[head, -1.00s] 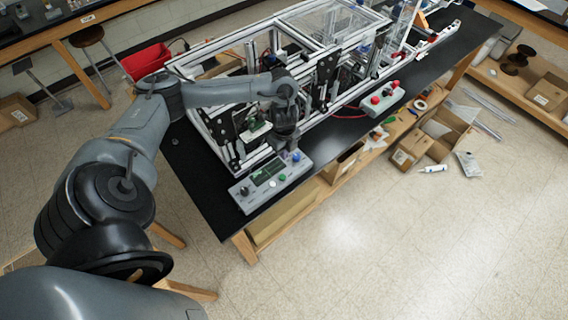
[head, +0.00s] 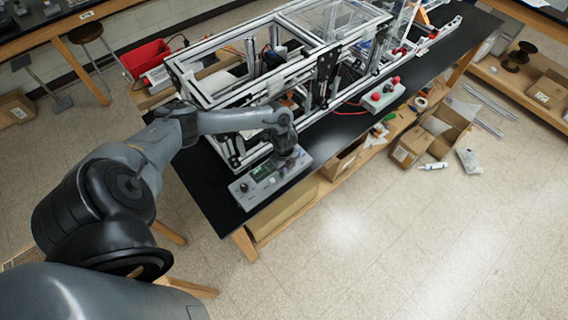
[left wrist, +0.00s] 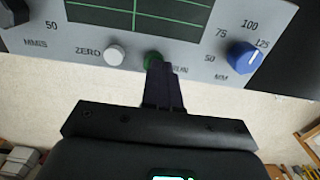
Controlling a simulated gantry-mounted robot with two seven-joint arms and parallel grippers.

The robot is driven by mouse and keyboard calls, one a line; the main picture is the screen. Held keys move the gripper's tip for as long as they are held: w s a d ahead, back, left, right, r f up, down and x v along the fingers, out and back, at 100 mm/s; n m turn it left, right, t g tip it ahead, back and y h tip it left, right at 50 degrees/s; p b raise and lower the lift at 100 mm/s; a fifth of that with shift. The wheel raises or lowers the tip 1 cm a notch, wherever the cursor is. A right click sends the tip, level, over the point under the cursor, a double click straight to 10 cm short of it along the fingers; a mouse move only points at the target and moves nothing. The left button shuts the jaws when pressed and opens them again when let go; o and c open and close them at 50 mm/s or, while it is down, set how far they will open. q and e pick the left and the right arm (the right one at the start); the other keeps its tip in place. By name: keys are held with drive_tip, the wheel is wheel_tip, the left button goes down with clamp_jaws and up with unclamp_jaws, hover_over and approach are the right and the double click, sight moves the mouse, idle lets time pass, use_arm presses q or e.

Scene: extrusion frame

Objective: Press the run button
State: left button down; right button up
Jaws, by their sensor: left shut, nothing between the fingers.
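The grey control panel (head: 243,200) lies at the front edge of the black table. In the left wrist view, the green run button (left wrist: 152,57) sits below the screen, with its RUN label partly hidden. My left gripper (left wrist: 159,68) is shut and empty, its fingertips overlapping the button's lower edge; I cannot tell whether they press it. In the head view the left gripper (head: 288,168) is over the panel's right part and hides the button there. My right gripper is in neither view.
A white ZERO button (left wrist: 114,54) and a blue knob (left wrist: 242,56) flank the run button. The extrusion frame (head: 220,100) stands behind the panel. A grey box with red buttons (head: 383,96) sits farther right.

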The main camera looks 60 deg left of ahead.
use_arm(q)
drive_tip(key=shift+f, duration=0.2)
drive_tip(key=shift+a+f+b, duration=0.1)
drive_tip(key=shift+f+b, duration=0.5)
drive_tip(key=shift+f, duration=0.3)
drive_tip(key=shift+a, duration=0.15)
drive_tip(key=shift+s+f, duration=0.1)
drive_tip(key=shift+f, duration=0.05)
drive_tip(key=shift+r+p, duration=0.6)
drive_tip(key=shift+p, duration=0.05)
drive_tip(key=r+p, duration=0.3)
drive_tip(key=r, duration=0.1)
drive_tip(key=shift+w+p, duration=0.3)
drive_tip(key=shift+w, duration=0.05)
wheel_tip(320, 180, up, 10)
drive_tip(key=b, duration=0.1)
drive_tip(key=shift+w+r, duration=0.15)
drive_tip(key=shift+w, duration=0.05)
